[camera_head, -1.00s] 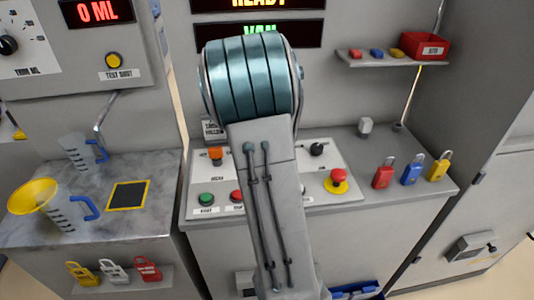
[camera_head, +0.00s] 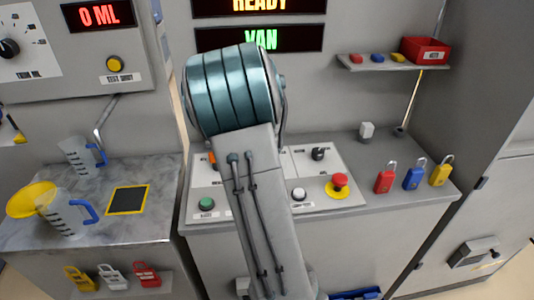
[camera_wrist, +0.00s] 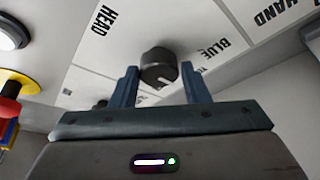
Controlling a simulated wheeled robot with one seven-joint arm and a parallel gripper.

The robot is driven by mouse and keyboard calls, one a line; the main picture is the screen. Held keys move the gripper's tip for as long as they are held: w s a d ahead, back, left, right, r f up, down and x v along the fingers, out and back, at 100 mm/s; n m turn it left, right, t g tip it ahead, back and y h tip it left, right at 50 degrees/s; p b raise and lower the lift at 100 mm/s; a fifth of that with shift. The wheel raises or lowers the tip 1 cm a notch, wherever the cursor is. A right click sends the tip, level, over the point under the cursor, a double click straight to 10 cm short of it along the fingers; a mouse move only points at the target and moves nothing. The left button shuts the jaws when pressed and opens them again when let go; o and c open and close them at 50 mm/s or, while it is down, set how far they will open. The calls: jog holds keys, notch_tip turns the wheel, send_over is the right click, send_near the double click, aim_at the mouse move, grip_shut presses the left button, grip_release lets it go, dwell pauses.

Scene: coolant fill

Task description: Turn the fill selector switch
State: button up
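A dark round knob (camera_wrist: 159,68) with a pale pointer mark stands on the white panel in the wrist view, and I take it to be the fill selector switch. Printed words around it read HEAD, BLUE and HAND. My gripper (camera_wrist: 163,80) is open, with one blue-grey finger on each side of the knob. Small gaps show between fingers and knob, so contact is not evident. In the head view my arm covers this knob and my gripper. The control panel (camera_head: 350,165) shows on both sides of the arm.
A black knob (camera_head: 318,153), a red emergency stop (camera_head: 339,181), a white button (camera_head: 298,194) and a green button (camera_head: 206,203) surround the arm. Red (camera_head: 385,180), blue (camera_head: 413,177) and yellow (camera_head: 441,173) padlocks stand at right.

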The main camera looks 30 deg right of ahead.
jog(key=shift+o, duration=1.2)
jog(key=v, duration=1.4)
jog(key=shift+w, duration=0.15)
jog(key=shift+a+f, duration=0.1)
